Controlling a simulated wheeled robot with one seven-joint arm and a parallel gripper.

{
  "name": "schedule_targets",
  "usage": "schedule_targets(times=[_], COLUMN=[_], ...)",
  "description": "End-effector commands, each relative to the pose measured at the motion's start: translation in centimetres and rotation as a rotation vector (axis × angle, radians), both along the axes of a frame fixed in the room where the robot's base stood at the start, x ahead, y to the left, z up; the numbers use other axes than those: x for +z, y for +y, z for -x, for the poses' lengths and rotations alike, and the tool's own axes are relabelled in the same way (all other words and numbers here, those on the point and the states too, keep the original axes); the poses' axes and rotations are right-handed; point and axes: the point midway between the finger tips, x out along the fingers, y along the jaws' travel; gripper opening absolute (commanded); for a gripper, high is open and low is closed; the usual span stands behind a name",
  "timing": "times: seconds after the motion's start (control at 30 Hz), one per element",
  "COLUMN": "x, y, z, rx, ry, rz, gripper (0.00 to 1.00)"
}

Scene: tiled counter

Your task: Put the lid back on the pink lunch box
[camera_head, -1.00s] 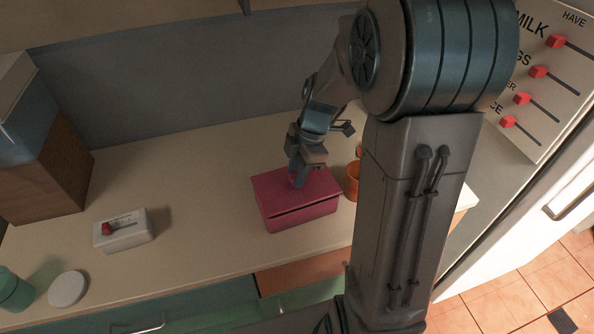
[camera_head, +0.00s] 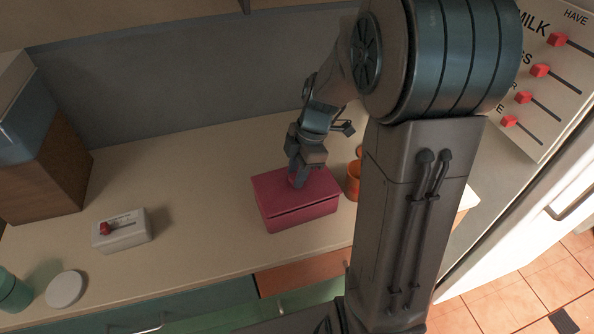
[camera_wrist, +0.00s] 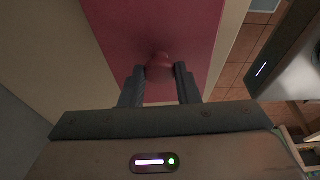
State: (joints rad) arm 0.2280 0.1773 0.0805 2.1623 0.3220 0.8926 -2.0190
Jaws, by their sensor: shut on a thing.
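The pink lunch box (camera_head: 304,216) stands on the counter in the head view, below my gripper (camera_head: 297,178). Its pink lid (camera_head: 272,188) lies over the top of the box. A dark line runs along the front between lid and box; I cannot tell whether the lid is fully seated. In the wrist view the lid (camera_wrist: 160,25) has a round pink knob (camera_wrist: 159,66). My gripper (camera_wrist: 160,76) is shut on this knob, one finger on each side. The box's far side is hidden in the head view.
An orange cup (camera_head: 353,182) stands close right of the box, partly behind my arm.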

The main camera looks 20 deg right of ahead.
Motion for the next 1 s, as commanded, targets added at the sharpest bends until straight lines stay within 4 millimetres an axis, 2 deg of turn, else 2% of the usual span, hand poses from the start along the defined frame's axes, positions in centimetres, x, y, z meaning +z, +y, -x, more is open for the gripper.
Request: schedule_targets(times=[0.87,0.9,1.0], x=[-0.04,-0.05,-0.05], y=[-0.01,-0.01,-0.01], z=[-0.02,-0.01,-0.01], rx=[0.000,0.000,0.000], ry=[0.000,0.000,0.000], rz=[0.000,0.000,0.000], gripper=[0.06,0.31,0.54])
